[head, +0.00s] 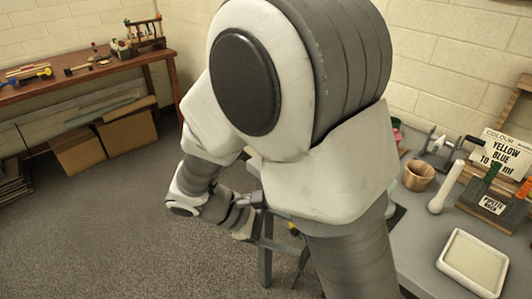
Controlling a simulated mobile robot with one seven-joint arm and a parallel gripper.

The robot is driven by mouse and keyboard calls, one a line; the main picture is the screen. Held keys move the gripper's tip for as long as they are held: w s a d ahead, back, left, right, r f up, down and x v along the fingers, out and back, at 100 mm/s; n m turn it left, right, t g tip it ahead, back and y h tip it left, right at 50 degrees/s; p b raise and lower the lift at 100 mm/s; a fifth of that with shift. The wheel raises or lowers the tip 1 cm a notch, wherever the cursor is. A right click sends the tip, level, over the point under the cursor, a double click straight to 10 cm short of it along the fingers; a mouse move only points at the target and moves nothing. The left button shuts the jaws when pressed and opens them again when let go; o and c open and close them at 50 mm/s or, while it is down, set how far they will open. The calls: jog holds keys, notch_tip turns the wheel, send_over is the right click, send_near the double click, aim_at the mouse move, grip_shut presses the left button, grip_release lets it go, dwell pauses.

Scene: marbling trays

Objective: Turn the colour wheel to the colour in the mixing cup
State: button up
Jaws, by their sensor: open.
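My gripper (254,216) is low beside the workbench's front edge, left of my large arm links. It is small and partly hidden, and its fingers are hard to make out. It is open, and I see nothing held in it. No colour wheel can be made out; my arm covers much of the bench. A tan, wooden-looking cup (418,176) stands on the grey bench (420,235), right of my arm. I cannot tell whether it is the mixing cup, and its contents are not clear.
A wooden table (85,77) with boxes (78,151) beneath is at far left. Open floor lies at left.

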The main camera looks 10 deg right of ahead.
jog(key=w+a+f+n+t+h+b, duration=0.1)
jog(key=a+f+n+t+b, duration=0.1)
jog(key=a+f+n+t, duration=0.35)
jog(key=w+a+f+n+t+h+b, duration=0.1)
jog(key=a+f+n+t+h+b, duration=0.15)
jog(key=f, duration=0.55)
jog(key=a+f+n+t+b, duration=0.1)
jog(key=a+f+n+t, duration=0.2)
jog(key=f+n, duration=0.25)
jog(key=b+x, duration=0.1)
jog(key=x, duration=1.6)
jog(key=shift+w+d+f+m+b, duration=0.25)
jog(key=shift+m+b, duration=0.1)
jog(key=shift+m, duration=0.1)
grip_shut()
